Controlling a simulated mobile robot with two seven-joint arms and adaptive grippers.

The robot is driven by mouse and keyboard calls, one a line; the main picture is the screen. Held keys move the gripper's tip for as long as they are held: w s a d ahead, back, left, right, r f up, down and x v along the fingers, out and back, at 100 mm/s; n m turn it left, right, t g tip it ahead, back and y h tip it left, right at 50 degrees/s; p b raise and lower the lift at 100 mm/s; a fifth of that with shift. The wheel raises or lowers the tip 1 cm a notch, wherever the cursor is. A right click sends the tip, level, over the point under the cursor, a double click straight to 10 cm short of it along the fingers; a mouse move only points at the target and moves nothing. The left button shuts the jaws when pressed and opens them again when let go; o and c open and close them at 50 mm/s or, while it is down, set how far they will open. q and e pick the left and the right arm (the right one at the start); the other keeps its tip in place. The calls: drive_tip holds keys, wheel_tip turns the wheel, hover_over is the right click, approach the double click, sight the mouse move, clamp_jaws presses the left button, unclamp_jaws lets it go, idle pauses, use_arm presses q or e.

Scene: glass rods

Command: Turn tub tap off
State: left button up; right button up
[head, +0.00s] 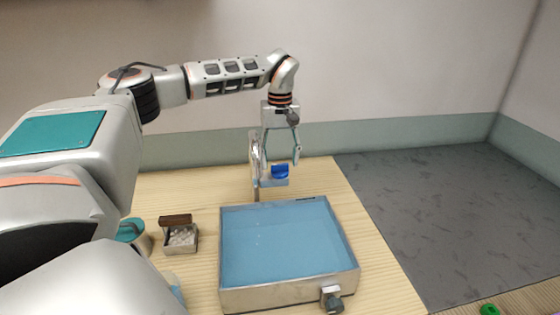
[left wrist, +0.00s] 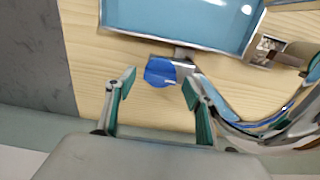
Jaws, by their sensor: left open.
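The tub (head: 226,293) is a shallow metal basin full of blue water on a wooden table. Its tap has a blue handle (head: 280,171) just behind the tub's far rim. In the left wrist view the blue handle (left wrist: 160,71) lies just beyond and between the fingertips, with the tub (left wrist: 165,25) past it. My left gripper (head: 279,160) points down over the tap, open, with a finger on either side of the handle. The left gripper (left wrist: 159,84) looks empty in the left wrist view; I cannot tell if a finger touches the handle. My right gripper is out of view.
A small metal box (head: 181,247) with a brown lid stands left of the tub. A grey knob (head: 332,299) sticks out of the tub's front wall. A wall rises behind the table. A dark grey surface (head: 450,210) to the right is mostly clear.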

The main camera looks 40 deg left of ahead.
sight(281, 164)
use_arm(q)
wheel_tip(281, 164, up, 11)
idle(0.4)
idle(0.4)
